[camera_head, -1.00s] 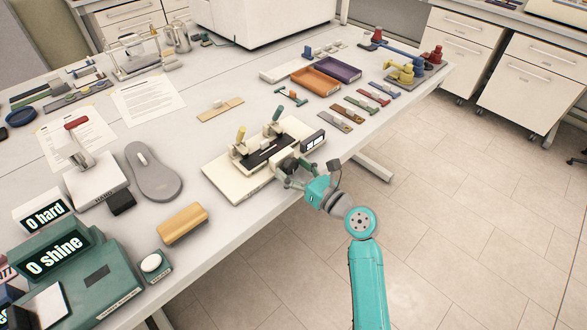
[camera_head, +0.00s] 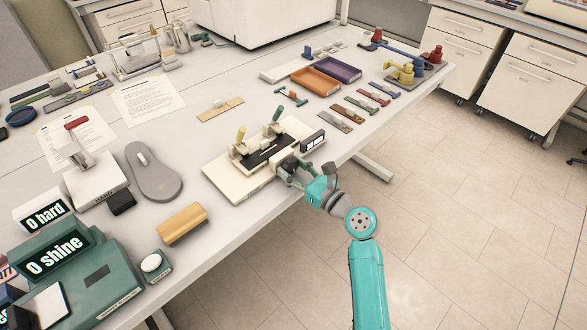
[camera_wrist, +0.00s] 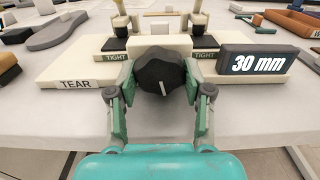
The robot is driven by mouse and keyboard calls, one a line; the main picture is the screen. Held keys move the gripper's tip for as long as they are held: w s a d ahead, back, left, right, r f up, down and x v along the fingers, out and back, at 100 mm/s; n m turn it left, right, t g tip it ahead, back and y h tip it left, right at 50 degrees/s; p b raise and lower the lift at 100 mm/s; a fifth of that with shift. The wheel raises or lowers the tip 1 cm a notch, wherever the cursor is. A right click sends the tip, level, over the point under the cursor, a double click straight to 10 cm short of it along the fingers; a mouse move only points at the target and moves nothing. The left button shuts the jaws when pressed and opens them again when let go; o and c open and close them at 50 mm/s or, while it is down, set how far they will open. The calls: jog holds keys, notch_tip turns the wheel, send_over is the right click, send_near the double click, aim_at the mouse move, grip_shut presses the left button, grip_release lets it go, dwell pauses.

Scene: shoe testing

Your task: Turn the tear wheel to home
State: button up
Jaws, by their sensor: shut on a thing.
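The tear tester (camera_head: 229,177) is a cream block at the front edge of the table; its base is labelled TEAR in the wrist view (camera_wrist: 75,84). Its dark tear wheel (camera_wrist: 160,72) faces me, with a pale mark line pointing down and slightly right. My gripper (camera_wrist: 160,92) is shut on the wheel, one finger on each side; in the head view my gripper (camera_head: 289,172) reaches it from the front right. A display (camera_wrist: 258,63) beside the wheel reads 30 mm. Two clamps with yellow and green handles stand behind, both labelled TIGHT.
A yellow-tan block (camera_head: 183,223) and a grey sole (camera_head: 153,171) lie left of the tester. Several coloured strips (camera_head: 348,113) and an orange tray (camera_head: 316,81) lie to the right. The floor in front of the table is clear.

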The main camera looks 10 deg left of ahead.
jog(key=n, duration=0.5)
jog(key=shift+w, duration=0.1)
jog(key=shift+n, duration=0.3)
dwell(0.4)
jog(key=o, duration=1.2)
jog(key=shift+c, duration=0.2)
notch_tip(320, 180, up, 10)
jog(key=shift+d, duration=0.1)
